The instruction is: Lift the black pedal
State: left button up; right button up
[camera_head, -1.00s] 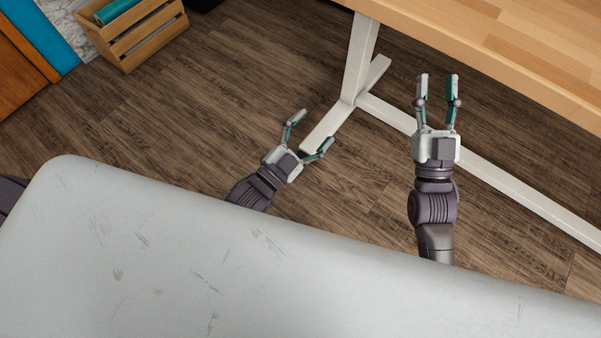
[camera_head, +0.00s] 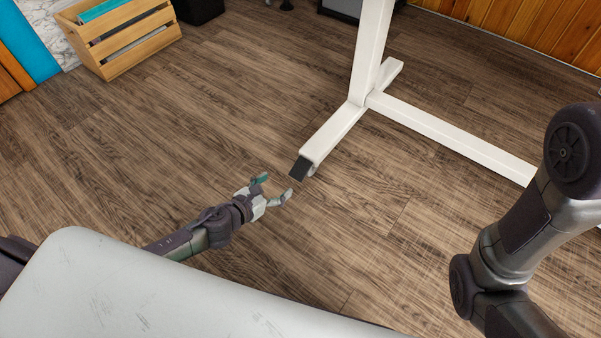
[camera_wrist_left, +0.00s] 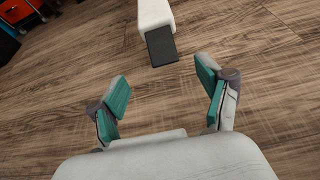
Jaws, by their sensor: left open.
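The black pedal (camera_head: 301,168) is a small flat dark piece at the near end of the white table leg's foot, close to the floor. In the left wrist view the pedal (camera_wrist_left: 161,46) lies ahead of the fingers, a little above the gap between them. My left gripper (camera_head: 274,189) is open and empty, low over the floor, just short of the pedal and apart from it. Its two teal-padded fingers also show in the left wrist view (camera_wrist_left: 162,90). My right arm (camera_head: 515,240) comes in at the right; its gripper is out of the picture.
The white table leg (camera_head: 370,55) rises from its foot (camera_head: 335,130), and a long white crossbar (camera_head: 450,133) runs right. A wooden crate (camera_head: 125,40) stands at the upper left. My pale base fills the bottom left. The wood floor around the pedal is clear.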

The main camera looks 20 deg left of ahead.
aim_at(301, 168)
pick_arm(q)
jog(key=b+x, duration=0.5)
jog(key=x, duration=0.6)
jog(key=shift+w+d+f+b, duration=0.1)
jog(key=shift+w+f+b, duration=0.05)
jog(key=shift+b, duration=0.15)
jog(key=shift+w+d+f, duration=0.1)
jog(key=shift+w+d, duration=0.15)
jog(key=shift+w, duration=0.35)
jog(key=shift+c, duration=0.3)
grip_shut()
